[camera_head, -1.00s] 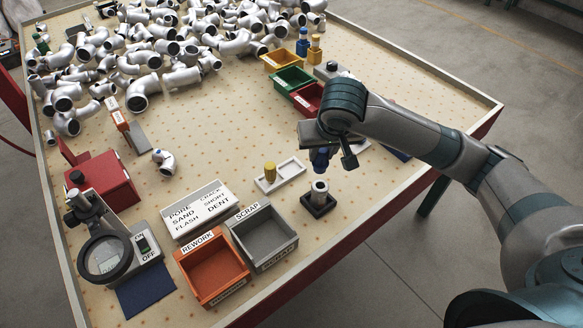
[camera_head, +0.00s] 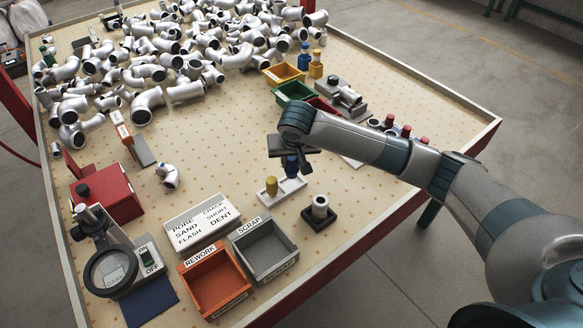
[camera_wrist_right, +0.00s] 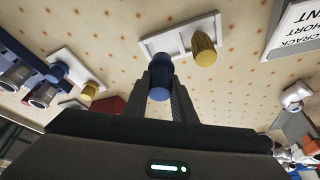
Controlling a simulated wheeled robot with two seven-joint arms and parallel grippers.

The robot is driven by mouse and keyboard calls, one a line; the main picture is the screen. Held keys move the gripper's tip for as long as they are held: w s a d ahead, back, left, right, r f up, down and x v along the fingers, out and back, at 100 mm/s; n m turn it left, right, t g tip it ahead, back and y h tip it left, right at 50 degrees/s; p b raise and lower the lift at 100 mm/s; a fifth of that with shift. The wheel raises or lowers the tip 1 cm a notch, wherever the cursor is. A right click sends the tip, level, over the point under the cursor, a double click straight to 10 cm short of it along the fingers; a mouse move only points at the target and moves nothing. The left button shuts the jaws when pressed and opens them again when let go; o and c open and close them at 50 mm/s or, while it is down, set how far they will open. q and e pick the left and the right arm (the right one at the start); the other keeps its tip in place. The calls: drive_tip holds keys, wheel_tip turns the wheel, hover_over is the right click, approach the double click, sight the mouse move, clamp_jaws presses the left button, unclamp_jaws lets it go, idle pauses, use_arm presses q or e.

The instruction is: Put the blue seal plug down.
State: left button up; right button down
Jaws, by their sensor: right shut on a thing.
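My right gripper (camera_head: 290,160) is shut on the blue seal plug (camera_head: 291,167). In the head view the plug is at the right part of a small white tray (camera_head: 267,197); whether it touches the tray is hard to tell. In the right wrist view the plug (camera_wrist_right: 159,80) is between the two fingers (camera_wrist_right: 160,95), close to the tray (camera_wrist_right: 180,37). A yellow plug (camera_head: 271,185) stands in the tray's left part, and it also shows in the right wrist view (camera_wrist_right: 203,48). My left gripper is out of view.
A black block with a metal fitting (camera_head: 320,207) stands just right of the tray. Grey scrap bin (camera_head: 284,268), orange rework bin (camera_head: 190,276) and a white label box (camera_head: 168,240) lie nearer. Open tabletop (camera_head: 220,140) is left of the tray.

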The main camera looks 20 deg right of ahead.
sight(292, 168)
drive_tip(key=shift+f, duration=0.15)
wheel_tip(292, 168, down, 3)
drive_tip(key=shift+r+p, duration=0.15)
drive_tip(key=shift+p, duration=0.45)
drive_tip(key=shift+f, duration=0.55)
drive_tip(key=shift+f, duration=0.1)
drive_tip(key=c, duration=1.5)
unclamp_jaws()
drive_tip(key=shift+s+r, duration=0.15)
drive_tip(key=shift+r, duration=0.45)
drive_tip(key=b+v, duration=0.1)
drive_tip(key=v, duration=1)
drive_tip(key=shift+b, duration=0.35)
